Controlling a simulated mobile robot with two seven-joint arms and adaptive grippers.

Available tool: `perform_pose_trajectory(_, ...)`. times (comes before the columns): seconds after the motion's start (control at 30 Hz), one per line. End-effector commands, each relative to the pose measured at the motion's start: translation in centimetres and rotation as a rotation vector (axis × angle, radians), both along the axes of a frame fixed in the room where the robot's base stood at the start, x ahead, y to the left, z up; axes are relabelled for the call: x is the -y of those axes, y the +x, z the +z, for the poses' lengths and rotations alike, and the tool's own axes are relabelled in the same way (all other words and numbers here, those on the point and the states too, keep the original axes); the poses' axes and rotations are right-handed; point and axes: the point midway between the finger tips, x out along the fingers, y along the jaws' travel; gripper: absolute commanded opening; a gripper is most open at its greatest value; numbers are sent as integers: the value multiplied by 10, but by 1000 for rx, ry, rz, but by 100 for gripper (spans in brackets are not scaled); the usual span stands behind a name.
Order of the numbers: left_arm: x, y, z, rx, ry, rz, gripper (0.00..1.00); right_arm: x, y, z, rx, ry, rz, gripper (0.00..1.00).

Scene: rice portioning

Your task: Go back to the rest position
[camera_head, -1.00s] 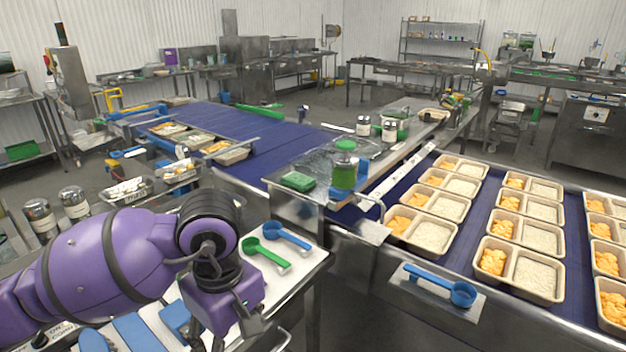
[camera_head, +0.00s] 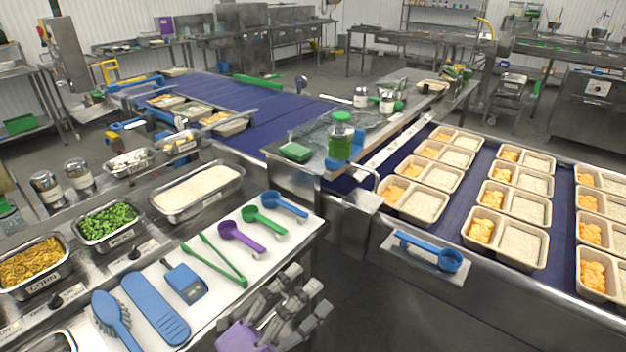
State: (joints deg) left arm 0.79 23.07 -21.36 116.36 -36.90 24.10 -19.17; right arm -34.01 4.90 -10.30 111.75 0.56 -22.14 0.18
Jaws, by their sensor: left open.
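My left gripper (camera_head: 292,302) is at the bottom middle of the head view, open and empty, with its fingers spread. It is beside the front right edge of the white tool board (camera_head: 205,285) and touches no tool that I can see. Only a small purple part of my left arm shows below it. My right gripper is out of view.
On the board lie a blue scoop (camera_head: 285,206), a green scoop (camera_head: 264,221), a purple scoop (camera_head: 242,237), green tongs (camera_head: 216,261) and a blue brush (camera_head: 112,318). A rice pan (camera_head: 197,190) stands behind. Filled trays (camera_head: 414,205) cover the right conveyor (camera_head: 462,236).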

Motion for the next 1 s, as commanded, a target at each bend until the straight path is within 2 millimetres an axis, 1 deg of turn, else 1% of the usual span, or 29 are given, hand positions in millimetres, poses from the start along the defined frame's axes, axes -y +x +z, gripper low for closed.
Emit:
perform_pose_trajectory(0.03, -27, 6, -29, -173, -85, 105, 62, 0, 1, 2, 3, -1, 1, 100)
perform_pose_trajectory(0.07, -42, 8, -47, -267, -132, 160, 62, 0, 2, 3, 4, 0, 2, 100)
perform_pose_trajectory(0.1, -60, 7, -71, -385, -192, 230, 62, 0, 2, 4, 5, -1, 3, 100)
perform_pose_trajectory(0.17, -87, 1, -109, -549, -276, 330, 62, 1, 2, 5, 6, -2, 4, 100)
perform_pose_trajectory(0.2, -103, -8, -134, -655, -332, 393, 62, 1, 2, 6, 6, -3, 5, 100)
perform_pose_trajectory(0.23, -114, -16, -153, -731, -372, 440, 62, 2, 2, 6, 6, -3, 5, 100)
perform_pose_trajectory(0.27, -125, -26, -171, -805, -411, 486, 62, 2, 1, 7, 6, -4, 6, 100)
perform_pose_trajectory(0.3, -138, -41, -195, -899, -464, 545, 62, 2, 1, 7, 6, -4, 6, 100)
perform_pose_trajectory(0.37, -154, -67, -228, -1033, -540, 631, 62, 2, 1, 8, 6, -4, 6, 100)
perform_pose_trajectory(0.4, -163, -85, -248, -1115, -587, 684, 62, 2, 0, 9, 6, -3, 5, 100)
perform_pose_trajectory(0.47, -173, -113, -275, -1225, -654, 755, 62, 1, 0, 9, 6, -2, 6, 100)
perform_pose_trajectory(0.5, -178, -131, -289, -1289, -695, 798, 62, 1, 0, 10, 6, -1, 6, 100)
perform_pose_trajectory(0.6, -185, -169, -316, -1414, -773, 881, 62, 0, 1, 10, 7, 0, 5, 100)
perform_pose_trajectory(0.7, -188, -191, -329, -1481, -818, 926, 62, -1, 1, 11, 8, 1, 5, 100)
perform_pose_trajectory(1.0, -188, -191, -329, -1481, -818, 926, 62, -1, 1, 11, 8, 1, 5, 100)
